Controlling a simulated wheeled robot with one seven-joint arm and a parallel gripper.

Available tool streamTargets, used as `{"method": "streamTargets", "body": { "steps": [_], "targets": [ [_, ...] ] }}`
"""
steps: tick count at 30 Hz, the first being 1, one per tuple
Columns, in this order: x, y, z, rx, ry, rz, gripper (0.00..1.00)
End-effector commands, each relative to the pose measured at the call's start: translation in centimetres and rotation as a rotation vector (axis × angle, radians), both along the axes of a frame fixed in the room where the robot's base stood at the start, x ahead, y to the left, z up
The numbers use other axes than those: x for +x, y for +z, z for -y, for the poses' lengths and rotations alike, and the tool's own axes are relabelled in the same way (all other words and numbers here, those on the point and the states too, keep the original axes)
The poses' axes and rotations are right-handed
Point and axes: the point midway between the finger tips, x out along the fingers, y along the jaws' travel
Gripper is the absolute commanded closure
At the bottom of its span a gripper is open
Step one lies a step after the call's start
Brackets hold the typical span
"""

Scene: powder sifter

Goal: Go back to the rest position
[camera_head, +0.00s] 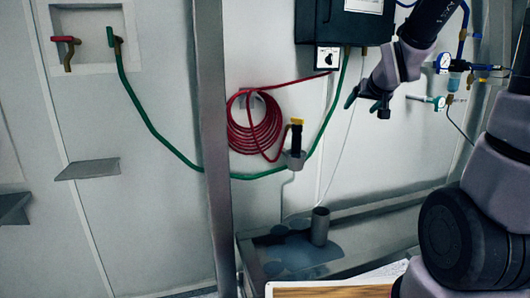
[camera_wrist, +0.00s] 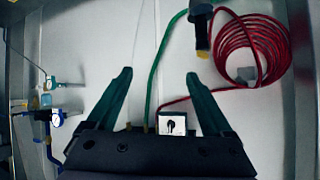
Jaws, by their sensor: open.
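My gripper (camera_head: 366,100) is raised in front of the white wall, below and right of the black control box (camera_head: 345,22). In the wrist view my gripper (camera_wrist: 158,88) has its two green fingers spread wide with nothing between them. A white switch plate with a black knob (camera_head: 327,58) sits under the box; in the wrist view the knob plate (camera_wrist: 172,124) appears just beyond the gripper's body. A black tool with a yellow end (camera_head: 296,135) stands in a grey wall holder, left of my gripper and apart from it.
A coiled red hose (camera_head: 252,125) and a green hose (camera_head: 145,118) hang on the wall. A metal cup (camera_head: 320,226) stands on the bench below. Blue gauges and valves (camera_head: 443,63) are at the right. A small shelf (camera_head: 88,169) juts out at left.

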Motion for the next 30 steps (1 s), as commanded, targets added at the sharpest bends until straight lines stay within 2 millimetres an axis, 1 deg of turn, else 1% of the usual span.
{"method": "streamTargets", "body": {
  "steps": [1, 3, 5, 6, 8, 9, 11, 12, 15, 18, 21, 23, 30],
  "targets": [
    [-1.6, 1.2, -0.1, 0.017, -0.013, -0.018, 0.14],
    [-3.9, 2.1, -0.2, 0.045, -0.031, -0.061, 0.14],
    [-6.0, 2.9, -0.4, 0.072, -0.043, -0.097, 0.14],
    [-7.5, 3.3, -0.6, 0.092, -0.049, -0.124, 0.14],
    [-9.8, 3.8, -0.9, 0.122, -0.058, -0.16, 0.14],
    [-11.3, 4.2, -1.1, 0.143, -0.063, -0.185, 0.14],
    [-13.6, 4.6, -1.6, 0.177, -0.067, -0.222, 0.14],
    [-15.1, 4.9, -1.9, 0.198, -0.067, -0.245, 0.14],
    [-18.5, 5.4, -2.6, 0.248, -0.066, -0.297, 0.14],
    [-20.9, 5.6, -3.2, 0.284, -0.062, -0.337, 0.14],
    [-22.4, 5.6, -3.6, 0.307, -0.059, -0.362, 0.14],
    [-22.9, 5.6, -3.8, 0.314, -0.057, -0.371, 0.14],
    [-23.1, 5.6, -3.8, 0.318, -0.057, -0.376, 0.14]
  ]
}}
